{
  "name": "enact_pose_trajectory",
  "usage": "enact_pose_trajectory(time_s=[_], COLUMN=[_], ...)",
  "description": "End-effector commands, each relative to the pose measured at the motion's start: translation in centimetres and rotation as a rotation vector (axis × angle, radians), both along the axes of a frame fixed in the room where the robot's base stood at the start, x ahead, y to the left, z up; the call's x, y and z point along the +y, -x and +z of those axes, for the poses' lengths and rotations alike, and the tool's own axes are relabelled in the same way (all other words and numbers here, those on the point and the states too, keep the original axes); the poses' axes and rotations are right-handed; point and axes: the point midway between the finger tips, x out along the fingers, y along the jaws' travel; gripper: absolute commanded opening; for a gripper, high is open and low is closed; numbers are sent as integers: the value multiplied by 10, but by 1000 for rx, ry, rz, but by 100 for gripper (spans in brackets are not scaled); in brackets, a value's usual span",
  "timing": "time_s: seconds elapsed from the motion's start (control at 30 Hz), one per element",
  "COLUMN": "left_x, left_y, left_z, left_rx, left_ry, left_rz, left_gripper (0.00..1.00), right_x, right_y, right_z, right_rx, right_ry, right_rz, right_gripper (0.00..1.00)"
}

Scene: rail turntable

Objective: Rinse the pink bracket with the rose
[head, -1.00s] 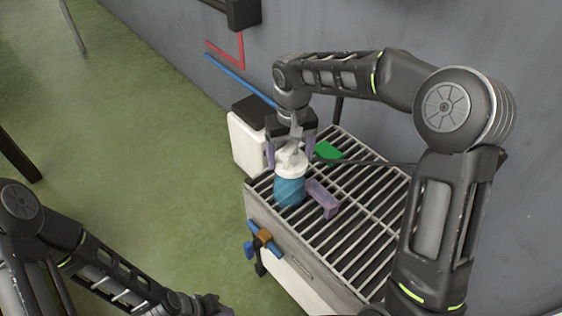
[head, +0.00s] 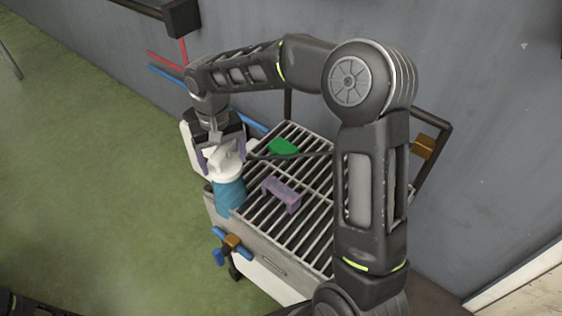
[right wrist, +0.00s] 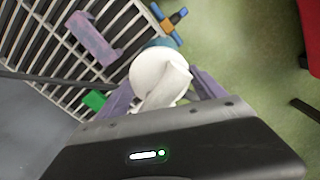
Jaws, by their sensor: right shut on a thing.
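The pink bracket (head: 281,193), a mauve-pink U-shaped piece, lies on the slatted grate. It also shows at the upper left of the right wrist view (right wrist: 93,37). The rose (head: 230,192) has a white upper part and a teal lower part. My right gripper (head: 222,157) is shut on its white part, with purple fingers on either side, in the wrist view too (right wrist: 162,90). The rose is over the grate's left edge, left of the bracket and apart from it. I cannot tell whether it touches the grate. My left gripper is out of view.
A green piece (head: 283,146) lies on the grate (head: 262,224) behind the bracket. A thin dark bar crosses above the grate. A blue and orange valve (head: 232,242) sits on the front side. A white container stands behind the rose, and a grey wall (head: 480,150) beyond.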

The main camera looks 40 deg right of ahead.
Motion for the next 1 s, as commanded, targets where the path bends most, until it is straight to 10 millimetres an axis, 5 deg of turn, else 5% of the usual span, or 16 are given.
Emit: enact_pose_trajectory(time_s=[0.43, 0.6, 1.0], left_x=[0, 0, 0], left_y=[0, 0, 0], left_z=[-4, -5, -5], left_rx=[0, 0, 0], left_ry=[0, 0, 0], left_rz=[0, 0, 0], left_gripper=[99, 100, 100], right_x=[-85, -103, -109], right_y=[66, 87, 95], right_z=[6, 6, 6], right_rx=[-4, -3, -2], right_ry=[3, -1, -2], right_rz=[-1057, -1369, -1500], right_gripper=[19, 19, 19])
